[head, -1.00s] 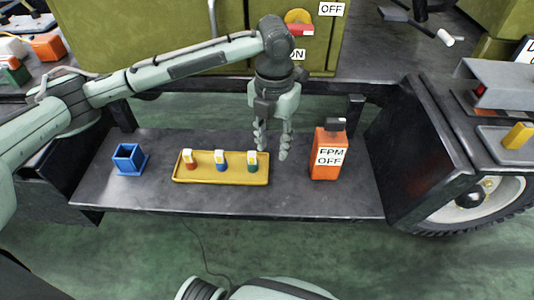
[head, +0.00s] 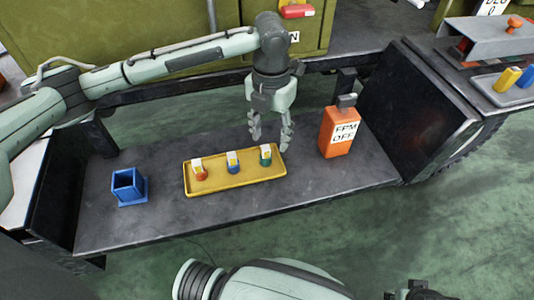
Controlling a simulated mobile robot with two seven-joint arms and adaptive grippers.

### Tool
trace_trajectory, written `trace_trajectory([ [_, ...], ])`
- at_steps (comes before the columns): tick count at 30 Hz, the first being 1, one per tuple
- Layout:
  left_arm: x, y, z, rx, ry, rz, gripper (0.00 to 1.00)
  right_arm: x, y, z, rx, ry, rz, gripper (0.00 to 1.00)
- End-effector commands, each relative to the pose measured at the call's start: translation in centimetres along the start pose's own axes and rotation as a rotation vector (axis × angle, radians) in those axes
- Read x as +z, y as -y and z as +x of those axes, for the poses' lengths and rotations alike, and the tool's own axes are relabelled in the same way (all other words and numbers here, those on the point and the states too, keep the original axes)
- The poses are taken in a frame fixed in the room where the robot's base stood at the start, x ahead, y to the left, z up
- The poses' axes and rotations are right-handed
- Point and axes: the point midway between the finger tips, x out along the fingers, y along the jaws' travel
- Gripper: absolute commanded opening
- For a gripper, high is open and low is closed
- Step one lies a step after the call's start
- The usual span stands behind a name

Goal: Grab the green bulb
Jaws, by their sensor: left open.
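The green bulb (head: 265,159) has a white top and stands at the right end of a yellow tray (head: 228,183) on the dark shelf. A blue bulb (head: 233,168) is in the middle of the tray and a red bulb (head: 200,174) is at its left, both with white parts. My left gripper (head: 271,144) points down with its fingers apart and nothing between them. In the picture its fingertips are just above and around the top of the green bulb; I cannot tell the exact depth gap. My right gripper does not clearly show.
An orange box (head: 339,132) labelled "FPM OFF" stands close to the right of the tray. A blue open holder (head: 128,187) stands at the left. The shelf (head: 320,186) is bare in front of the tray. A grey tray (head: 503,92) with coloured pieces is at far right.

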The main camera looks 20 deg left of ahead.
Motion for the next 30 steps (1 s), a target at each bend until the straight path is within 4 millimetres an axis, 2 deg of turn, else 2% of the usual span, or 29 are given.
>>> trace_trajectory([
  [9, -0.8, -0.4, 4.4, 0.001, -0.003, -0.002, 0.49, 0.3, 0.0, 0.3, 0.001, 0.008, 0.0, 0.4],
  [17, -0.7, -0.4, 5.0, 0.001, 0.0, 0.001, 0.49, 0.1, -0.3, 0.0, 0.006, 0.004, 0.0, 0.4],
  [30, -0.7, -0.4, 5.0, 0.001, 0.0, 0.001, 0.0, 0.0, -0.3, 0.0, 0.005, 0.002, 0.0, 0.4],
])
